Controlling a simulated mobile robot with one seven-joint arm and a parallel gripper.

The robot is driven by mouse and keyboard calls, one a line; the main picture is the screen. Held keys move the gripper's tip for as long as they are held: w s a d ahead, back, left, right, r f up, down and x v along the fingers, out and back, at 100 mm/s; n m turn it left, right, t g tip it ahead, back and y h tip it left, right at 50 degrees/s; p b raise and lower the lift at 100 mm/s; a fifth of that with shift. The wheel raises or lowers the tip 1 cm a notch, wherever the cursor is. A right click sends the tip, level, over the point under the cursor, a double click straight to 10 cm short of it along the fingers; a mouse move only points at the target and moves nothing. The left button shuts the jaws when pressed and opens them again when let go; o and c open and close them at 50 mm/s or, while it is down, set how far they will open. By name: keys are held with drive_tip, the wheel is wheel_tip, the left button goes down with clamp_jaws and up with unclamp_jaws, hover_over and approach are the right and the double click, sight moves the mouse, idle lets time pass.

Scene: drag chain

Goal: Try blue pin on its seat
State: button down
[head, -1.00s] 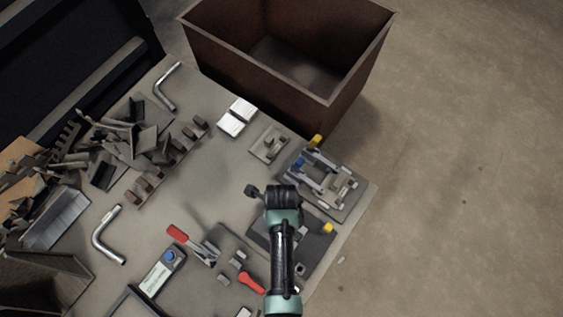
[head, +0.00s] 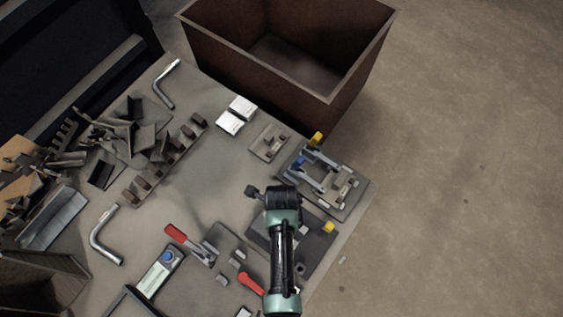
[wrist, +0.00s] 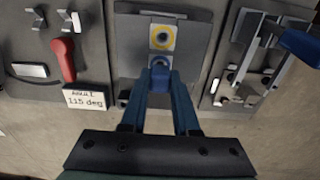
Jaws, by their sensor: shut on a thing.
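In the wrist view my gripper (wrist: 159,76) is shut on the blue pin (wrist: 160,80), which sits between the blue fingertips. I cannot tell whether the pin's lower end touches the plate or is in a hole. In the head view my arm and wrist cover the fingertips and the pin, above the dark plate (head: 312,251) near the table's right edge.
A clamp fixture (head: 340,188) with blue and yellow parts stands close to the wrist; it also shows at right in the wrist view (wrist: 262,55). A red-handled clamp (head: 188,241) and a red lever (head: 250,283) lie left. A rusty bin (head: 290,60) stands behind the table.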

drive_tip(key=shift+f+b, duration=0.8)
drive_tip(key=shift+f, duration=0.35)
idle(0.7)
drive_tip(key=c, duration=0.6)
unclamp_jaws()
drive_tip(key=shift+r, duration=0.1)
wheel_tip(320, 180, up, 13)
drive_tip(key=p, duration=0.4)
